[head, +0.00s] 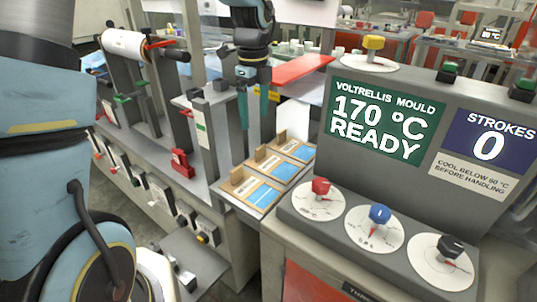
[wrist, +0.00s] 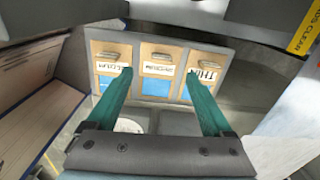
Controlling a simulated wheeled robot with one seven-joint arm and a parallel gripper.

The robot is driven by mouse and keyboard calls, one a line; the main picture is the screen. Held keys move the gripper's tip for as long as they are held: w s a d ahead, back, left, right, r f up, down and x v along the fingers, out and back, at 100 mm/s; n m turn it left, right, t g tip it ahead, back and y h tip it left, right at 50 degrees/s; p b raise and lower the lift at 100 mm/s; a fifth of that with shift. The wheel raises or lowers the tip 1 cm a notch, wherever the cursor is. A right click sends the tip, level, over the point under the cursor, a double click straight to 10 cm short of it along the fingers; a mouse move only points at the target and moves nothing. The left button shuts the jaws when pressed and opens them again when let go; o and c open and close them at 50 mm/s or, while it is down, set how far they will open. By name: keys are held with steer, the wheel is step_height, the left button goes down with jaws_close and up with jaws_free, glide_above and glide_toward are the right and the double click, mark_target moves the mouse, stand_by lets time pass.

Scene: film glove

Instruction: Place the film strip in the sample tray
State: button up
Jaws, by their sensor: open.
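My gripper (head: 246,135) hangs with its two teal fingers pointing down, beside and apparently above the sample tray (head: 232,200). In the wrist view its fingers (wrist: 160,73) are spread wide with nothing between them. The tray also shows in the wrist view (wrist: 222,47), beyond the fingertips. It has three side-by-side compartments, each with a labelled tan part and a blue patch (head: 265,194). One label (wrist: 207,74) seems to read THIN. I cannot tell whether the blue patches are film or part of the tray. No separate film strip can be made out with certainty.
A grey mould console (head: 420,80) with knobs and a screen reading 170 °C READY stands right of the tray. A white roll (head: 125,43) and a red clamp (head: 181,163) are on the bench at left. A white sheet (head: 293,117) stands behind the tray.

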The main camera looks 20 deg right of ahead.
glide_above(260, 147)
steer(key=w, duration=0.1)
steer(key=shift+m, duration=0.3)
step_height(260, 147, down, 5)
steer(key=shift+f+p, duration=0.1)
steer(key=shift+p, duration=0.35)
steer(key=shift+s+f+p, duration=0.15)
steer(key=shift+f+p, duration=0.35)
steer(key=shift+f, duration=0.85)
steer(key=shift+s+f+p, duration=0.15)
steer(key=shift+f+p, duration=0.3)
steer(key=shift+f, duration=0.9)
steer(key=shift+c, duration=0.2)
jaws_close()
